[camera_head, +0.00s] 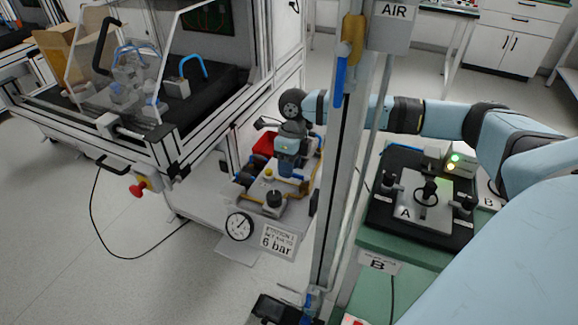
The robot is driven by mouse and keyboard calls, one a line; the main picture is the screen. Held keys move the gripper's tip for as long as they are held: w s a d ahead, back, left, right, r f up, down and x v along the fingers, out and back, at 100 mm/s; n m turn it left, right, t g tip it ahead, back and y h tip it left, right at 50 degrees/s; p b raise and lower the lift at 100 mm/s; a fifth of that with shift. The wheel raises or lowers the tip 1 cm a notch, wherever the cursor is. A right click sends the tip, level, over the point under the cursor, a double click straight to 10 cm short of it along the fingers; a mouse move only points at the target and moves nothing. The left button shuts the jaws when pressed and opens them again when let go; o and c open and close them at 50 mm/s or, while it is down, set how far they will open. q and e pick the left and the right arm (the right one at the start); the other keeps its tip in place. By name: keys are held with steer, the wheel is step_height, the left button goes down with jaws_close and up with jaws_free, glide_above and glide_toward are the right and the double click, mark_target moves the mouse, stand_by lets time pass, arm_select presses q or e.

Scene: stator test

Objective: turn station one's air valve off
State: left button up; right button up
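A brass valve body (353,38) is on the upright post, beside the AIR sign (394,12). Its blue lever (341,80) hangs down, roughly in line with the post. Which station it serves is not readable. Station 1's air panel (225,200) carries a round gauge (239,226), a black knob (274,198) and a "6 bar" sign (279,241). My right arm reaches left behind the post. Its gripper (284,172) points down over the panel; its fingertips are too small and cluttered to read. My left gripper is not in view.
The grey post (340,170) stands between the panel and a green bench (378,238) with a black fixture. A machine frame (170,150) with a clear guard and red stop button (138,189) is at left. A red bin (264,143) sits behind my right gripper.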

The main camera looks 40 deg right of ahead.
arm_select(q)
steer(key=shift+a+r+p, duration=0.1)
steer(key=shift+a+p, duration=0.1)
steer(key=shift+p, duration=0.8)
arm_select(e)
step_height(320, 180, up, 13)
steer(key=w+d, duration=0.1)
steer(key=d, duration=0.1)
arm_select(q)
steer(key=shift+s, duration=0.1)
arm_select(e)
steer(key=shift+w+d, duration=0.1)
